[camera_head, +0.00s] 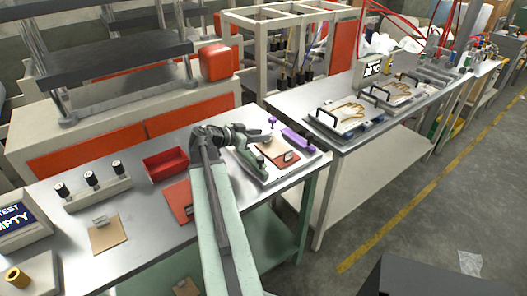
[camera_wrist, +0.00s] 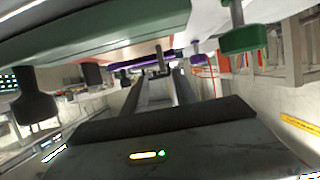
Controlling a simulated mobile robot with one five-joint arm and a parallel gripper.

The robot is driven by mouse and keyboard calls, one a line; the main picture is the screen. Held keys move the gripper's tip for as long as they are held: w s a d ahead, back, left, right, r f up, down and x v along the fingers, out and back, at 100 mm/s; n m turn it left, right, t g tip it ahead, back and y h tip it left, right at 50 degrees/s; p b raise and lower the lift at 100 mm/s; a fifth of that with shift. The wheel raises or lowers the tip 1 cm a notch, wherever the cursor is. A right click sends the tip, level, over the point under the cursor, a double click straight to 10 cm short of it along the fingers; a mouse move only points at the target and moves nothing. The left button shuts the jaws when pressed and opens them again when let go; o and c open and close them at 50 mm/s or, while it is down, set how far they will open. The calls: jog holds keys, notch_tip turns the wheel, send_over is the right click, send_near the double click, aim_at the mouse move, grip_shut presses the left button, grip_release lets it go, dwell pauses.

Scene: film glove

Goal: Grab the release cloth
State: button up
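Flat sheets lie on the steel bench, and I cannot tell for certain which is the release cloth. A reddish-brown sheet (camera_head: 283,156) with a small clip lies on a pale tray (camera_head: 262,180) at the bench's right end. A tan sheet (camera_head: 108,238) with a clip lies at the front left, and a red sheet (camera_head: 177,205) lies beside my arm. My gripper (camera_head: 262,138) is above the pale tray, near the reddish-brown sheet and apart from it. In the wrist view my gripper's fingers (camera_wrist: 162,88) stand apart with no sheet between them.
A purple bar (camera_head: 298,140) lies along the tray's far edge. A red bin (camera_head: 165,164) and a block with black knobs (camera_head: 92,190) stand left of my arm. A second bench (camera_head: 345,138) with glove plates stands right. The floor (camera_head: 400,235) at right is largely clear.

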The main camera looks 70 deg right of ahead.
aim_at(273, 140)
jog(key=shift+w+f, duration=0.3)
jog(key=shift+f, duration=0.05)
jog(key=shift+b+x, duration=1.2)
jog(key=shift+x, duration=2.75)
jog(key=shift+d+r, duration=0.1)
jog(key=shift+r, duration=0.15)
grip_shut()
